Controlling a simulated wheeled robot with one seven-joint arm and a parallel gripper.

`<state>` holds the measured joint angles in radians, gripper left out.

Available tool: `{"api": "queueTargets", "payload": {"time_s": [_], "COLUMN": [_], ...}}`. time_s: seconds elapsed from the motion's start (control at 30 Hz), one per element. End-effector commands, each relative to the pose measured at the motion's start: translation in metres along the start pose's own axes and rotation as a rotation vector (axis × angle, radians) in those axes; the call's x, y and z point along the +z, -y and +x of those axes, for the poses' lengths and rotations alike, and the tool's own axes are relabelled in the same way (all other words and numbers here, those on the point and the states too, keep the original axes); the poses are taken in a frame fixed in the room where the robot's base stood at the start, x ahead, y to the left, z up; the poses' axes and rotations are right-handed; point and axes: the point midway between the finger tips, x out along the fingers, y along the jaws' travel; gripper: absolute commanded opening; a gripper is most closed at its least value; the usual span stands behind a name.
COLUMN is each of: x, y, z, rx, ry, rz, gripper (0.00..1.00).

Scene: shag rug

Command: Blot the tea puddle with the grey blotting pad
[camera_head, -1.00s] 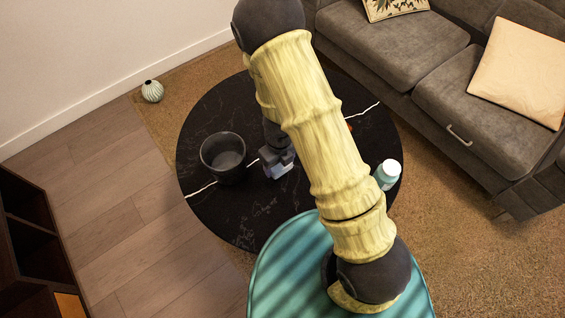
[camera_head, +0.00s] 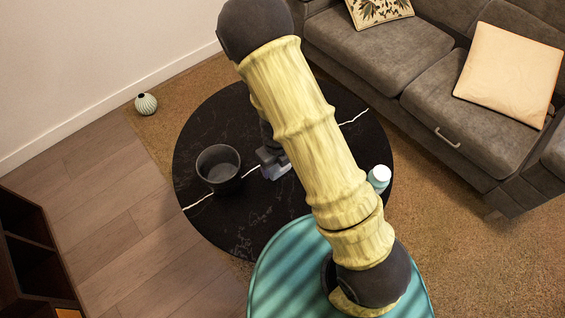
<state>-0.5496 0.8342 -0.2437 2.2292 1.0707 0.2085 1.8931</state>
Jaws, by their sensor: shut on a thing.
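My gripper (camera_head: 271,158) is low over the round black table, right of the dark cup, and partly hidden by my arm. It is shut on the grey blotting pad (camera_head: 278,173), a small pale blue-grey piece showing just below the fingers. I cannot tell whether the pad touches the tabletop. No tea puddle can be made out; my arm covers much of the table's middle and right.
The black table (camera_head: 225,120) has a white vein. A dark cup (camera_head: 218,168) stands at its left and a teal bottle with a white lid (camera_head: 379,178) near its right edge. A grey sofa (camera_head: 390,60) stands at the right, a striped vase (camera_head: 146,104) at the far left.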

Motion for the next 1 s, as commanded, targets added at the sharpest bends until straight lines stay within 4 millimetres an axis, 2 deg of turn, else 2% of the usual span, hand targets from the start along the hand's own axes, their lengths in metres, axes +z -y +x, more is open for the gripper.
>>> {"api": "queueTargets", "payload": {"time_s": [0.17, 0.33, 0.7, 1.0], "x": [0.002, 0.008, 0.025, 0.029], "y": [0.0, 0.013, 0.058, 0.098], "z": [0.0, -0.003, -0.017, -0.03], "rx": [0.0, -0.001, 0.0, 0.001], "ry": [-0.001, -0.001, 0.0, 0.0], "rz": [-0.039, -0.237, -1.006, -1.609], "gripper": [0.5, 0.5, 0.5, 0.5]}}
